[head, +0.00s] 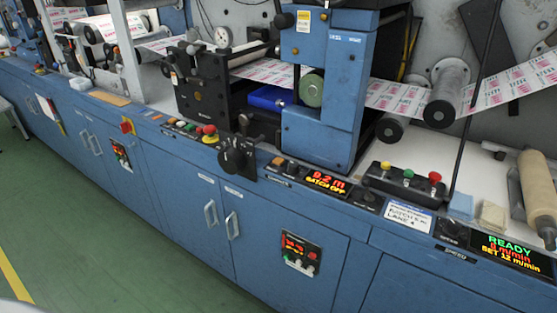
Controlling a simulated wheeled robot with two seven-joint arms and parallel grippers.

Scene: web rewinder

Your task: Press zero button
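A counter display (327,184) sits on the blue console ledge, right of centre in the head view. Its red text reads about 9.2 m, first digit unclear, with BATCH OFF in yellow below. Just left of it are a small orange button (279,161) and a dark button or knob (291,167). A dark knob (368,197) is at its right. The small labels here are too small to read, so I cannot tell which control is marked zero. Neither of my grippers is in view.
A black box with yellow, green and red buttons (409,176) stands behind the ledge. A READY speed display (508,252) is at right. A black rotary handle (238,156) and a red mushroom button (209,131) are left. Printed web (400,98) runs above. Green floor (90,220) is clear.

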